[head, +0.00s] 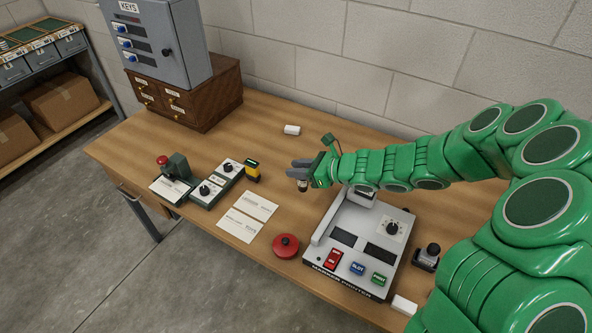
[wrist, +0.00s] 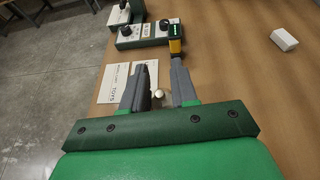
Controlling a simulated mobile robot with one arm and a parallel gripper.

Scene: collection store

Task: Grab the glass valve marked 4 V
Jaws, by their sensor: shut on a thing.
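My gripper (head: 300,174) is above the middle of the wooden table, with its grey fingers reaching left. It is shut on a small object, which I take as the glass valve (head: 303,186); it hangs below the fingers. In the wrist view, the fingers (wrist: 157,92) hide most of it, and a pale rounded end (wrist: 158,94) shows between them. It seems clear of the table top. The mark 4 V cannot be read in either view.
Left of my gripper are a yellow-and-black device (head: 253,172), grey knob boxes (head: 214,187) and paper cards (head: 240,225). A red round button (head: 286,245) and a grey marker machine (head: 322,260) are in front. A small white box (head: 292,130) lies behind, near the wall.

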